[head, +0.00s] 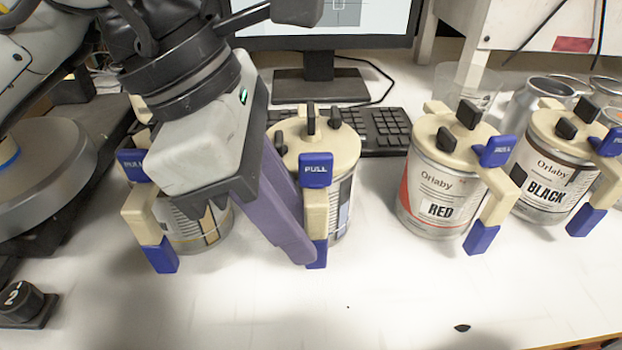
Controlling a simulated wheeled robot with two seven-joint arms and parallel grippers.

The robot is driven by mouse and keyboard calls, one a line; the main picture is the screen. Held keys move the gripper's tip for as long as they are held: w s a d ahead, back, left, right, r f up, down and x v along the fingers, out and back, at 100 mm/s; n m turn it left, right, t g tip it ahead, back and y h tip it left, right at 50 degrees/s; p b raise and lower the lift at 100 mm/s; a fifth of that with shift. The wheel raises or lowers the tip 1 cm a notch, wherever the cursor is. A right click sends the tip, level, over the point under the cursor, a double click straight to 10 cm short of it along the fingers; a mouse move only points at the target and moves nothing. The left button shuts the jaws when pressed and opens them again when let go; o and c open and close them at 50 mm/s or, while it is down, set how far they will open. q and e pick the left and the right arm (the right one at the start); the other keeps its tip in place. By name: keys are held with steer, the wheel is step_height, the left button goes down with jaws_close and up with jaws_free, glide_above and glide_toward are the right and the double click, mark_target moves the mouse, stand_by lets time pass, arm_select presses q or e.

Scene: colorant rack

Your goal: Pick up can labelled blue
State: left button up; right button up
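Several paint cans with beige lids, pouring handles and blue PULL tabs stand in a row on the white table. No readable blue label shows. The can right of centre-left (340,200) has a bluish-grey strip on its side, and its label is mostly hidden by my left gripper (297,252). That gripper reaches down from the upper left. Its long purple finger passes in front of this can, beside its handle; contact cannot be told. Only one finger shows clearly, so its opening is unclear. The leftmost can (188,235) is largely covered by the gripper body. My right gripper is out of view.
A can labelled RED (418,195) and one labelled BLACK (538,190) stand to the right. A keyboard (387,130) and monitor (320,85) are behind. Open metal cans (535,98) stand at the back right. The table front (390,300) is mostly clear.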

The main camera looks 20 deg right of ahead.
arm_select(q)
steer(key=shift+x, duration=1.9)
jaws_close()
steer(key=shift+r, duration=0.15)
